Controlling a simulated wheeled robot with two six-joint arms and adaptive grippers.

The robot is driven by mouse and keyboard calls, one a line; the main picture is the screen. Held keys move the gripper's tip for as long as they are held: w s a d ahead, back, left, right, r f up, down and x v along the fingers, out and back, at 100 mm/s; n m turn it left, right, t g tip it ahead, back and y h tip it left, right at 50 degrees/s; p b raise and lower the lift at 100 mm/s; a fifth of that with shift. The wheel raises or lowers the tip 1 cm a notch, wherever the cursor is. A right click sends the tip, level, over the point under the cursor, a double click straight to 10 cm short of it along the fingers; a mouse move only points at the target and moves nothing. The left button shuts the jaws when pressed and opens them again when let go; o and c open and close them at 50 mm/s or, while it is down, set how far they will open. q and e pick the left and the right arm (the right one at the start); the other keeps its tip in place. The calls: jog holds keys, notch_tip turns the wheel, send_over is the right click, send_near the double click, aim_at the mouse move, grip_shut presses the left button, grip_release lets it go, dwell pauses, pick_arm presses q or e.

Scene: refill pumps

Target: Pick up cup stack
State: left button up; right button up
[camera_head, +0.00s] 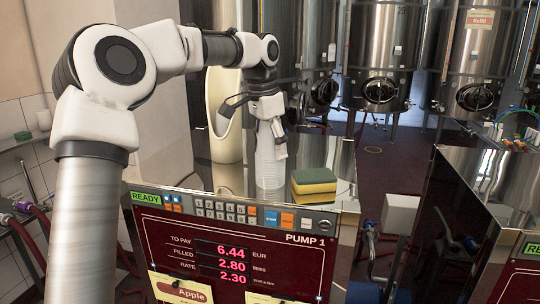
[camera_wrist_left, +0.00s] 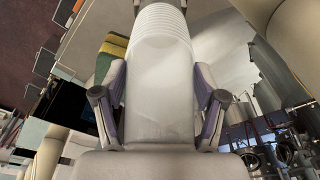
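The cup stack (camera_head: 269,168) is a white, ribbed, upright column on the shiny counter behind the pump display. My left gripper (camera_head: 271,128) reaches down onto its upper part from above. In the left wrist view the stack (camera_wrist_left: 160,80) fills the middle, between the two fingers of my left gripper (camera_wrist_left: 160,105). The finger pads lie against both sides of the stack, so the gripper looks shut on it. Whether the stack's base touches the counter is hard to tell. My right gripper is not in view.
A yellow-and-green sponge (camera_head: 314,184) lies right of the stack. A tall cream-coloured rounded body (camera_head: 224,112) stands to the left. The PUMP 1 display panel (camera_head: 235,245) is in front. Steel tanks (camera_head: 383,50) stand behind. Another steel counter (camera_head: 490,180) is at right.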

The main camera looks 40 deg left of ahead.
pick_arm(q)
jog(key=shift+f, duration=0.1)
jog(key=c, duration=0.3)
jog(key=shift+a, duration=0.1)
